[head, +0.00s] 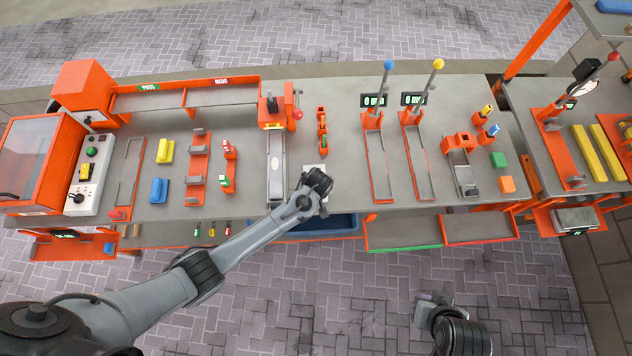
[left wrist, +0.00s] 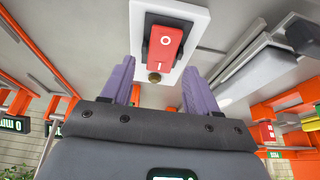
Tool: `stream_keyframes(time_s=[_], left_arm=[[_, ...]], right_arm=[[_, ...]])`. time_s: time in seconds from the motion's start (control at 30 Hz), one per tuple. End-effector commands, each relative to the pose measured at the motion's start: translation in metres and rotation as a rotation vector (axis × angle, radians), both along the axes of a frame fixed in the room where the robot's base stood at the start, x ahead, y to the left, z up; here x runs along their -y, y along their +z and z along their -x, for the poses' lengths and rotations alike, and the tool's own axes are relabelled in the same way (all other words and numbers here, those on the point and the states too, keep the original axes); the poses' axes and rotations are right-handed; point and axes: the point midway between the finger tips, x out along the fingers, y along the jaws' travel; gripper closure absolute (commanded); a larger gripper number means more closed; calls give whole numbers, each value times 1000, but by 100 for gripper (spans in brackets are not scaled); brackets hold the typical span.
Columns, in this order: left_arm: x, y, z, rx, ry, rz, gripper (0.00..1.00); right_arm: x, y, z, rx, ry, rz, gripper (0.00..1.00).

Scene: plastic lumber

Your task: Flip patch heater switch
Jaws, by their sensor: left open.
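The patch heater switch (left wrist: 163,45) is a red rocker marked O and I, in a black frame on a white plate (left wrist: 198,20) in the left wrist view. Its I end stands nearest my left gripper (left wrist: 156,72). I cannot tell whether a fingertip touches the plate. In the head view, my left wrist (head: 316,182) covers most of the switch. My right gripper (head: 430,306) hangs over the floor, its jaws unclear.
A grey channel fixture (head: 276,165) stands just left of my left wrist. An orange post with small parts (head: 322,130) is behind it. Blue- and yellow-knobbed levers (head: 388,66) rise on the right. A blue bin (head: 335,224) sits below the bench's front edge.

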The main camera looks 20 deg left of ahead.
Motion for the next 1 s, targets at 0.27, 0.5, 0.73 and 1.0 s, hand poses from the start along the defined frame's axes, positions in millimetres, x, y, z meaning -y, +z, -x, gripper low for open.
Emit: stream_keyframes(time_s=[0.27, 0.5, 0.73, 1.0], left_arm=[[8, 44, 16, 2, -3, 0, 40], [13, 74, 28, 2, -1, 0, 40], [16, 85, 33, -1, 0, 1, 40], [16, 85, 33, 0, 1, 2, 40]], right_arm=[[1, 6, 0, -1, 2, 3, 100], [2, 7, 0, -1, 7, 10, 100], [2, 8, 0, 0, 6, 9, 100], [2, 8, 0, 0, 4, 7, 100]])
